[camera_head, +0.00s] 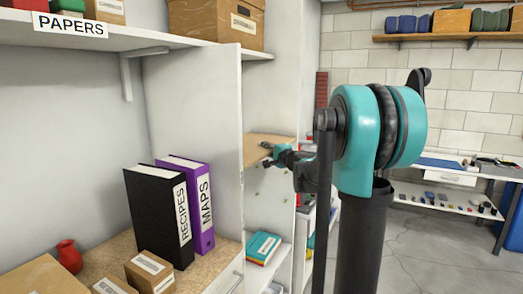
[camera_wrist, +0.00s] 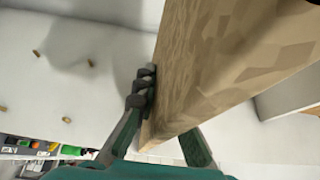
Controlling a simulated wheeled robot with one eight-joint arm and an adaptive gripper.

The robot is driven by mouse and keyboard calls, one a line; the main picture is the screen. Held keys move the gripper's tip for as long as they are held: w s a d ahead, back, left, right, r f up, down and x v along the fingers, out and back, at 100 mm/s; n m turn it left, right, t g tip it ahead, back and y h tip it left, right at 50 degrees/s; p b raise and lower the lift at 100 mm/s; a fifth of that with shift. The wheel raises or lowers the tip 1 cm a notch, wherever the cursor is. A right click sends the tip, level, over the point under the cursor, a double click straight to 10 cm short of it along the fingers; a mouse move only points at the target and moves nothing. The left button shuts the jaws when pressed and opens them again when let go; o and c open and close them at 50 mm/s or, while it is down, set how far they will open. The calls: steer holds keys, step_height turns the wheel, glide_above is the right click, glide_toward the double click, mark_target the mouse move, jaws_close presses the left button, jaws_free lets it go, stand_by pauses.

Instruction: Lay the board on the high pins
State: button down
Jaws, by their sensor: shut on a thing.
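The board (camera_head: 258,143) is a tan wood-grain plank. In the head view it shows beyond the white upright panel, at the level of my gripper (camera_head: 273,156). In the wrist view the board (camera_wrist: 225,70) fills the upper right, tilted in the picture. My gripper (camera_wrist: 168,108) is shut on its near edge, one dark finger on each side. Several small wooden pins stick out of a pale wall in the wrist view, including one pin (camera_wrist: 36,53) and another pin (camera_wrist: 90,62). The board looks apart from these pins. I cannot tell which are the high pins.
A white upright panel (camera_head: 199,130) stands left of the board. A lower shelf (camera_head: 275,250) holds teal books (camera_head: 263,248). A black binder (camera_head: 158,215), a purple binder (camera_head: 195,195) and small boxes stand on the left shelf. A cardboard box (camera_head: 217,22) sits above. The floor at right is clear.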

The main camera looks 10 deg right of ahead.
steer(key=shift+a+f, duration=0.1)
steer(key=shift+f, duration=0.35)
steer(key=c, duration=1.6)
jaws_free()
steer(key=shift+f, duration=0.1)
steer(key=v, duration=1.2)
steer(key=shift+s, duration=0.1)
